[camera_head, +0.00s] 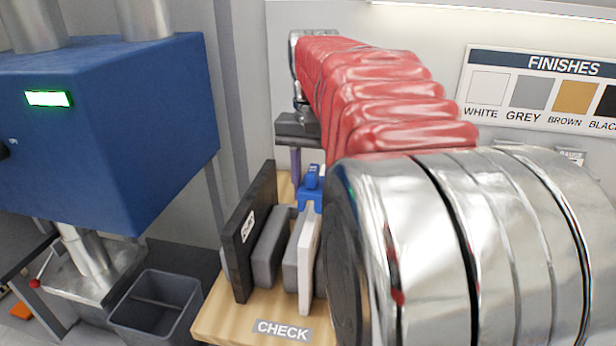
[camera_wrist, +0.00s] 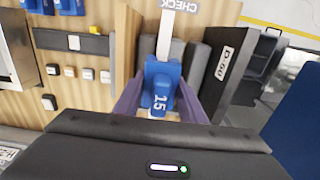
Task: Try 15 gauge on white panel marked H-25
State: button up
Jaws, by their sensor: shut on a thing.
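The blue gauge marked 15 (camera_wrist: 160,88) is between the purple fingers of my gripper (camera_wrist: 160,105), which is shut on it. In the head view the blue gauge (camera_head: 311,188) is at the top edge of a white panel (camera_head: 309,258), seemingly over or touching it; the exact fit cannot be told. The white panel also shows beyond the gauge in the wrist view (camera_wrist: 165,32). It stands upright on the wooden CHECK board (camera_head: 230,322). No H-25 mark on it is readable. My arm hides what lies to its right.
Grey panels (camera_head: 270,248) and a labelled black panel (camera_head: 247,235) stand left of the white one. A dark bin (camera_head: 155,305) and a blue machine (camera_head: 110,130) are further left. More blue gauges (camera_wrist: 70,5) show in the wrist view. A FINISHES chart (camera_head: 545,90) hangs behind.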

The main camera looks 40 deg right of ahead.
aim_at(314, 169)
jog(key=shift+f, duration=1.15)
jog(key=shift+f, duration=0.45)
dwell(1.1)
jog(key=shift+r, duration=0.1)
jog(key=shift+r, duration=3.4)
jog(key=shift+s, duration=0.1)
